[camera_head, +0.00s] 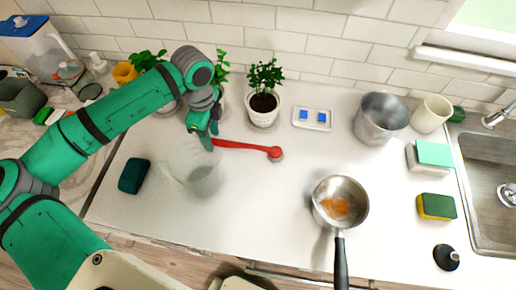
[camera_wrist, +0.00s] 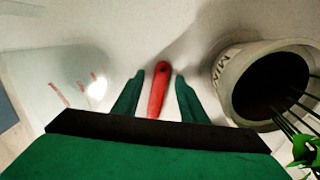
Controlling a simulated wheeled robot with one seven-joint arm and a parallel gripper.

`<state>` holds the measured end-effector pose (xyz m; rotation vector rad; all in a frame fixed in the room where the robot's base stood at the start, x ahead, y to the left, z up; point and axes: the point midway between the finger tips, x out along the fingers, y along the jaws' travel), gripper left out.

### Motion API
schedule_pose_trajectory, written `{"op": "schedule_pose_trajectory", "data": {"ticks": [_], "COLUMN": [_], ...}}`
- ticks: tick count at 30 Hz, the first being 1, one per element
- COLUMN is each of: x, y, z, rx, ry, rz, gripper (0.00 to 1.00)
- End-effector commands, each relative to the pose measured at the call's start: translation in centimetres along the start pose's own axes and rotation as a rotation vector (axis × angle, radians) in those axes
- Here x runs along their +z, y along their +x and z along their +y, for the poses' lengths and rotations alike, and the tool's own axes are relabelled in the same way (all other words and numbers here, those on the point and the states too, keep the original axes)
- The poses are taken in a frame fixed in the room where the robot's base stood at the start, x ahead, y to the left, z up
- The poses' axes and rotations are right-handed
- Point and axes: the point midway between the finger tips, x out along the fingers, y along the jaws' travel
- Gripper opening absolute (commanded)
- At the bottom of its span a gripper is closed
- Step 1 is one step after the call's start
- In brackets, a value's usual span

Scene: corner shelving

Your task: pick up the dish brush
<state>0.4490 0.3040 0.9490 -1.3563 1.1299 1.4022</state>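The dish brush (camera_head: 245,147) is red and lies on the white counter, its round head at the right end and its handle pointing left toward my gripper (camera_head: 208,140). In the wrist view the red handle (camera_wrist: 157,92) shows between the two green fingers of my gripper (camera_wrist: 159,85). There is a gap between the handle and each finger, so the gripper is open. The brush head is outside the wrist view. In the head view the gripper hides the handle's left end.
A potted plant (camera_head: 263,108) stands behind the brush; its white pot (camera_wrist: 230,85) is close right of the fingers in the wrist view. A clear container (camera_head: 205,180) stands in front of the gripper. A saucepan (camera_head: 340,203) is at right. Bare counter lies between them.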

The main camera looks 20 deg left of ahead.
Motion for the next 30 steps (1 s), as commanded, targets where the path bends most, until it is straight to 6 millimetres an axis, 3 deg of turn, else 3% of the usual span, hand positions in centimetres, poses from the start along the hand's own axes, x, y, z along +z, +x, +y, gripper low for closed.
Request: {"op": "schedule_pose_trajectory", "data": {"ticks": [8, 12, 13, 23, 30], "x": [0.0, 0.0, 0.0, 0.0, -0.1], "y": [0.2, 0.2, 0.2, -0.1, -3.4], "z": [0.0, 0.0, 0.0, 0.0, 0.1], "rx": [0.000, 0.000, 0.000, -0.001, -0.002], "ry": [0.000, 0.000, 0.000, 0.000, 0.001], "rz": [0.000, 0.000, 0.000, 0.000, 0.000], "gripper": [0.36, 0.03, 0.00, 0.00, 0.00]}}
